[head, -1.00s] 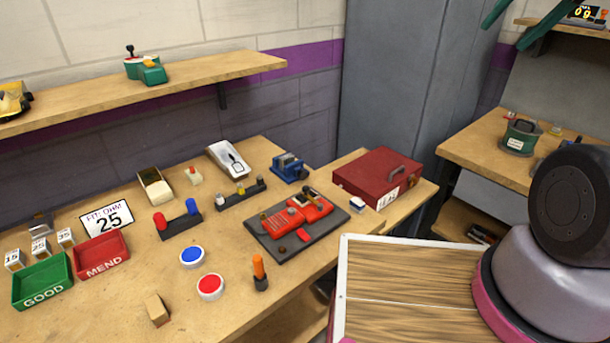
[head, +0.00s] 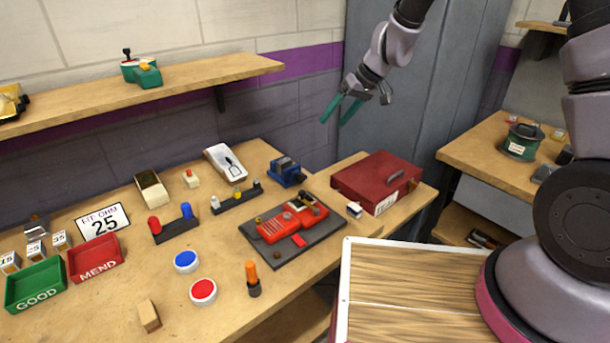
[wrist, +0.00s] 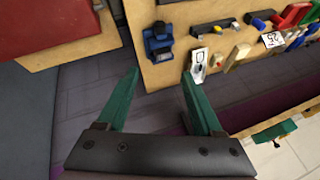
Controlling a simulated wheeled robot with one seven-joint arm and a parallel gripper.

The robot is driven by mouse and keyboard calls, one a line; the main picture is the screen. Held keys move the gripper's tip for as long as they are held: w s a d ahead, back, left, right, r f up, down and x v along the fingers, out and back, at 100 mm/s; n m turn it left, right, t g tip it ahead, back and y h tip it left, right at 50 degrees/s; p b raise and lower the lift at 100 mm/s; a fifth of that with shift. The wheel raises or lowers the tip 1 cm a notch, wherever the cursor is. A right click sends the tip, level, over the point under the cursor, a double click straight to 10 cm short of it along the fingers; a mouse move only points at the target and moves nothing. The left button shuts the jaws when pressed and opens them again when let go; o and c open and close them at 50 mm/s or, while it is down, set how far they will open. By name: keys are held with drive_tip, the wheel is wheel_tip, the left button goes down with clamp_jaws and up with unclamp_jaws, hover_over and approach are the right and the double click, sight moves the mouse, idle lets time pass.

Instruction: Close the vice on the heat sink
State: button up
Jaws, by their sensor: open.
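The blue vice (head: 287,171) stands at the back right corner of the workbench, and it also shows in the wrist view (wrist: 158,42). I cannot tell a heat sink in its jaws at this size. My gripper (head: 342,108) has green fingers and hangs in the air above and to the right of the vice, in front of the grey cabinet. In the wrist view my gripper (wrist: 160,80) is open and empty, with the vice beyond the gap between its fingertips.
A red toolbox (head: 375,181) sits right of the vice. A dark mat (head: 328,232) with a red device (head: 289,224) lies in front. A rack (head: 237,199) and a white tray (head: 221,160) stand to the left. A wooden shelf (head: 190,79) runs along the wall.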

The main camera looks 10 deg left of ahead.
drive_tip(key=n, duration=0.2)
approach(303, 176)
drive_tip(key=shift+g, duration=0.4)
drive_tip(key=x, duration=0.9)
drive_tip(key=shift+w+a+f, duration=0.1)
drive_tip(key=shift+w+a, duration=0.1)
drive_tip(key=shift+w, duration=0.05)
drive_tip(key=shift+h, duration=0.3)
clamp_jaws()
drive_tip(key=shift+d, duration=0.1)
